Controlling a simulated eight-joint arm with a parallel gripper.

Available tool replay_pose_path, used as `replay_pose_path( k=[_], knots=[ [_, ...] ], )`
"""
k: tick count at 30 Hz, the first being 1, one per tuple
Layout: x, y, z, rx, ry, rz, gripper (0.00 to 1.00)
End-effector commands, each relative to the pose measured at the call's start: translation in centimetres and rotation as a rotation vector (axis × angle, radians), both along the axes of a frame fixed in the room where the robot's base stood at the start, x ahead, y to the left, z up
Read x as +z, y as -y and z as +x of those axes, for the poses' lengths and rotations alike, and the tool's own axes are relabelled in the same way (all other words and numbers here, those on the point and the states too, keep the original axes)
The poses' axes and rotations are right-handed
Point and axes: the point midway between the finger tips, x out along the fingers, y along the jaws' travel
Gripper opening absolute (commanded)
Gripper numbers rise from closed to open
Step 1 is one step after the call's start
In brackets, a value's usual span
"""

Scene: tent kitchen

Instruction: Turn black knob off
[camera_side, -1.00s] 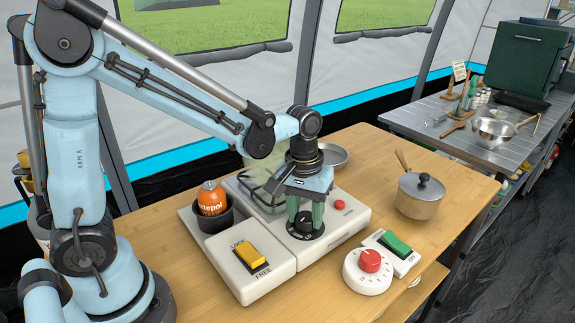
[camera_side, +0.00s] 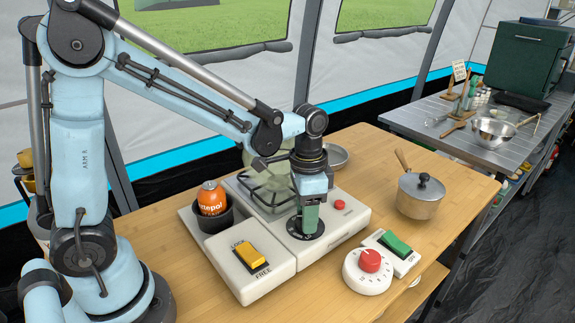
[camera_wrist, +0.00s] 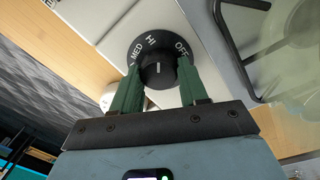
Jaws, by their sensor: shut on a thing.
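The black knob (camera_wrist: 158,70) sits on a round black dial plate (camera_wrist: 135,45) with white MED, HI and OFF labels. A short white line on the knob points up in the wrist view, roughly toward HI, with OFF to its right. My gripper (camera_wrist: 158,82) has one green finger on each side of the knob and is shut on it. In the side view, my gripper (camera_side: 310,222) points straight down at the white stove (camera_side: 345,217), and its fingers hide the knob. The dial plate (camera_side: 305,238) shows around the fingertips.
An orange can (camera_side: 211,198) stands in a black holder left of the burner grate (camera_side: 268,195). A yellow switch (camera_side: 250,255), a red dial (camera_side: 369,261) and a green switch (camera_side: 395,243) are nearby in front. A lidded pot (camera_side: 419,196) stands right.

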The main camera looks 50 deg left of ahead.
Motion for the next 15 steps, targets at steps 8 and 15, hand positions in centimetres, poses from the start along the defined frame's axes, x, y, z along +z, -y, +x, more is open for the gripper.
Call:
replay_pose_path(
  k=[8,15],
  knots=[
    [0.05,0.08,0.03,-0.264,0.0,0.0,0.13],
    [0.05,0.15,0.02,-0.49,-0.001,-0.001,0.13]
  ],
)
